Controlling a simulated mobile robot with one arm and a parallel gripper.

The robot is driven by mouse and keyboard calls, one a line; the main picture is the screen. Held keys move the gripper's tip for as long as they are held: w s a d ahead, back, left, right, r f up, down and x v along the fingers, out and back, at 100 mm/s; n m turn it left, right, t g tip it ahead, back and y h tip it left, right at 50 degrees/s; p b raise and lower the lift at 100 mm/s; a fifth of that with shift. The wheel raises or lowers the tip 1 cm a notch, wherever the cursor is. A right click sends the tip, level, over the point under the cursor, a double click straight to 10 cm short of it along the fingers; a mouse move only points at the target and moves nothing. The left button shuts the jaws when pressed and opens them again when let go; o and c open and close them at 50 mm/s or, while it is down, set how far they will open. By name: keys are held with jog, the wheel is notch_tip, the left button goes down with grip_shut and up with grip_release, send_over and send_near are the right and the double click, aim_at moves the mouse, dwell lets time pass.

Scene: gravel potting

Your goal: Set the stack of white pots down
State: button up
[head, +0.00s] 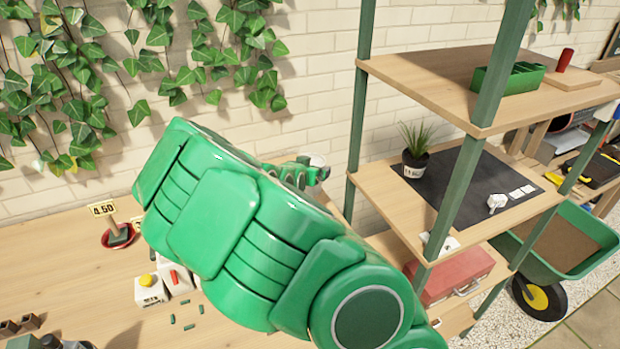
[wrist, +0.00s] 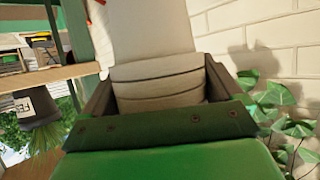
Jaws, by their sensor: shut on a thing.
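The stack of white pots (wrist: 155,80) fills the middle of the wrist view, with several nested rims showing as dark lines. My gripper (wrist: 158,88) is shut on it, one dark finger at each side. In the head view, a small piece of the white stack (head: 318,159) shows at my gripper (head: 308,172), beyond my large green arm. The arm hides most of the gripper and the stack there. I cannot tell what lies directly under the stack.
A wooden bench (head: 60,262) spans the left, with a red saucer (head: 118,237) and a yellow-topped white box (head: 149,289). Right of my arm stands a green-posted shelf (head: 430,75) holding a potted grass plant (head: 415,165) and a dark mat (head: 455,185). A brick wall with ivy is behind.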

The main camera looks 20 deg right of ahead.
aim_at(317, 157)
jog(key=shift+d+r, duration=0.15)
jog(key=shift+r, duration=0.25)
jog(key=shift+w+d+r+n+t+y, duration=0.25)
jog(key=shift+w+d+r+n, duration=0.05)
jog(key=shift+d+r, duration=0.2)
jog(key=shift+w+d+r+n+t+y, duration=0.25)
jog(key=shift+w+d+r+n, duration=0.05)
jog(key=shift+d+r, duration=0.15)
jog(key=shift+w+d+r+n+y, duration=0.3)
jog(key=shift+w+d+r+n, duration=0.1)
jog(key=shift+r, duration=0.1)
jog(key=s+a+f+n+t+y, duration=0.1)
jog(key=s+a+f+n+y, duration=0.15)
jog(key=a+n+y, duration=0.95)
jog(key=s+a+f+n+g+y, duration=0.1)
jog(key=s+a+n+g+y, duration=0.15)
jog(key=s, duration=0.35)
jog(key=s+a+f+n+g+y, duration=0.1)
jog(key=s+a+f+n+y, duration=0.1)
jog(key=s+a+n+y, duration=0.3)
jog(key=shift+m+h, duration=0.75)
jog(key=shift+h, duration=0.1)
jog(key=shift+s+d+f, duration=0.15)
jog(key=shift+f, duration=1.05)
jog(key=shift+s+d+f, duration=0.2)
jog(key=shift+f, duration=1.05)
jog(key=shift+s+d+f, duration=0.15)
jog(key=shift+f, duration=1.05)
